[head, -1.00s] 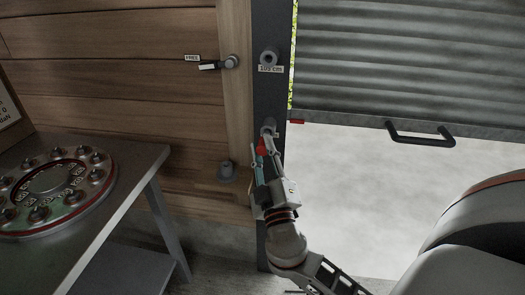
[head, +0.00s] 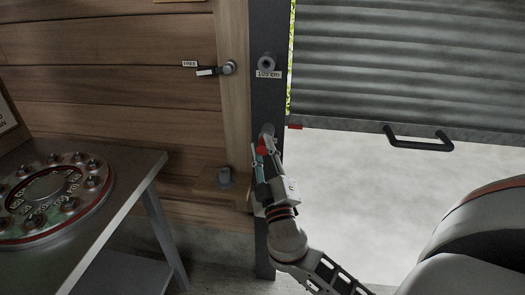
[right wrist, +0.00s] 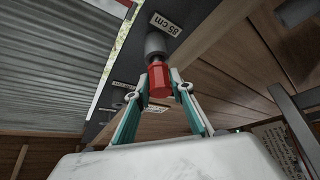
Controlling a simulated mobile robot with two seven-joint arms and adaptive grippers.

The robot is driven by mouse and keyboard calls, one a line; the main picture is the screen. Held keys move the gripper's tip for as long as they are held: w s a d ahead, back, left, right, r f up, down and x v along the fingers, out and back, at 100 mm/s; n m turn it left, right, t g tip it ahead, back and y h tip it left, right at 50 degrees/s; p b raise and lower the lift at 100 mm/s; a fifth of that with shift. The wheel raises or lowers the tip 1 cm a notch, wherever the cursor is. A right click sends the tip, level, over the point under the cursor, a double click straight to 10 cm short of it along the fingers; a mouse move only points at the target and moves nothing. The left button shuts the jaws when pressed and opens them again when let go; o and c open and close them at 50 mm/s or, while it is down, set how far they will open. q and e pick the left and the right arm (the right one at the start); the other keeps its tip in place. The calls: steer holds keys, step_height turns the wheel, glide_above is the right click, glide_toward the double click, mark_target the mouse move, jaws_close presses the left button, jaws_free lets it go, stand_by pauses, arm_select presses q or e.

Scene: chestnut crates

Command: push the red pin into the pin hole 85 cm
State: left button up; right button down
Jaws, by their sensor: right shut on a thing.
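The red pin (right wrist: 159,79) is between the fingertips of my right gripper (right wrist: 160,86), which is shut on it. In the right wrist view, the pin's far end lines up with a grey round sleeve, the pin hole 85 cm (right wrist: 154,44), beside an "85 cm" label (right wrist: 165,24). The two look touching, but how deep the pin sits is hidden. In the head view, the red pin (head: 262,150) shows just below the sleeve (head: 267,130) on the dark post, with my right gripper (head: 264,154) around it. My left gripper is not in view.
Higher on the dark post (head: 268,100) is another sleeve (head: 266,61), labelled 105 cm. A ribbed shutter (head: 390,60) with a black handle (head: 418,143) hangs right, above an open gap. A grey table (head: 115,215) bearing a round dial stands left. A "free" latch (head: 207,71) is on the plank wall.

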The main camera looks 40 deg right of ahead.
steer(key=shift+w+d, duration=0.4)
steer(key=shift+d, duration=0.05)
